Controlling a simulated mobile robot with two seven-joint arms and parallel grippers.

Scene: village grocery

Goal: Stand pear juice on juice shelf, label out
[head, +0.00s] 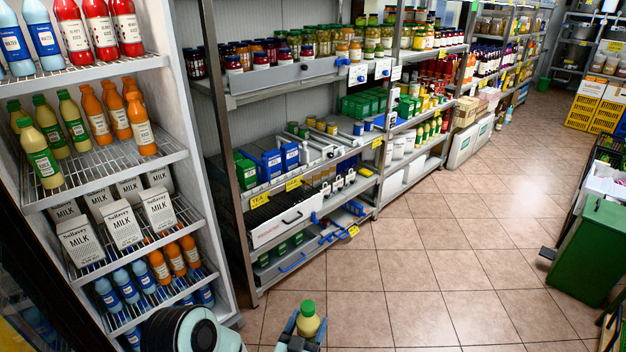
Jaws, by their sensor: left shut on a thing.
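A pale yellow bottle with a green cap (308,322), which looks like the pear juice, is upright at the bottom edge of the head view. My left gripper (300,337) is shut on it, low in front of the racks. Its label is not visible. The juice shelf (108,168) is in the white rack at left. Similar pale yellow bottles with green caps and green labels (43,157) stand on its left part, beside orange bottles (138,123). Bare wire shows at the front of this shelf. My right gripper is not in view.
Milk cartons (84,243) stand on the shelf below, and water and red bottles (43,38) above. The rack's white side post (196,150) borders the shelf on the right. A grey shelving unit (243,225) stands beside it. The tiled floor (440,260) is clear; a green bin (588,250) is at right.

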